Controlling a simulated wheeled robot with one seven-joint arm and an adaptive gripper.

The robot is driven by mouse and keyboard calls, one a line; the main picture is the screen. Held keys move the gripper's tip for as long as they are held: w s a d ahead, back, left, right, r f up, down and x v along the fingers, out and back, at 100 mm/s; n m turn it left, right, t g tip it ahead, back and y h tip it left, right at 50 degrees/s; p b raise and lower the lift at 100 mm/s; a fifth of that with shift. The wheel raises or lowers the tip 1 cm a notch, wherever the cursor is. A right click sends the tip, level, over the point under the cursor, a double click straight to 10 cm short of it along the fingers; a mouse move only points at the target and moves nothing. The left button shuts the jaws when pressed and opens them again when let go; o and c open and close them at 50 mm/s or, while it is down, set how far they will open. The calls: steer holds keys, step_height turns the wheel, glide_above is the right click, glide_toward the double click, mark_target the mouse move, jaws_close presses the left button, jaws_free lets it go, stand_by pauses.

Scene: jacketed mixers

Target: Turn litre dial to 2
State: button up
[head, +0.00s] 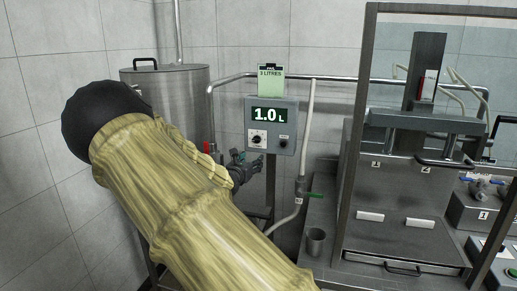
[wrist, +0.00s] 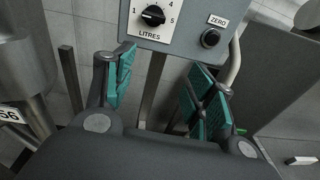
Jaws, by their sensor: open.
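The litre dial (head: 257,140) is a black knob on a white scale plate, on the front of a grey control box (head: 289,107). The box display (head: 269,115) reads 1.0 L. In the wrist view the dial (wrist: 153,15) is at the top, with 1, 4, 5 and LITRES legible around it; I cannot tell its pointer direction clearly. My gripper (head: 243,165) is below and left of the dial in the head view. In the wrist view my gripper (wrist: 162,76) has its green-padded fingers spread apart, empty, below the dial and not touching it.
A black ZERO button (wrist: 211,38) is right of the dial. A green card (head: 270,78) above the box reads 3 LITRES. A steel tank (head: 185,85) stands left. A white hose (head: 307,130) runs beside the box. A framed machine (head: 400,190) stands right.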

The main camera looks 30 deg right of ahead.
mark_target(256, 141)
steer(key=shift+n+t, duration=0.6)
steer(key=shift+t, duration=0.2)
steer(key=w+d+r+p, duration=0.1)
steer(key=w+d, duration=0.1)
steer(key=w, duration=0.1)
steer(key=w+d+r+p, duration=0.1)
steer(key=w+d, duration=0.2)
steer(key=w+d+r+p, duration=0.1)
steer(key=w+d, duration=0.1)
steer(key=shift+w+d+r, duration=0.3)
steer(key=shift+w+d, duration=0.05)
steer(key=shift+w, duration=0.05)
steer(key=shift+c, duration=0.4)
steer(key=c, duration=0.9)
steer(key=shift+d+r, duration=0.1)
steer(key=shift+d, duration=0.05)
steer(key=shift+c, duration=0.2)
steer(key=shift+f+b, duration=0.25)
steer(key=shift+b, duration=0.15)
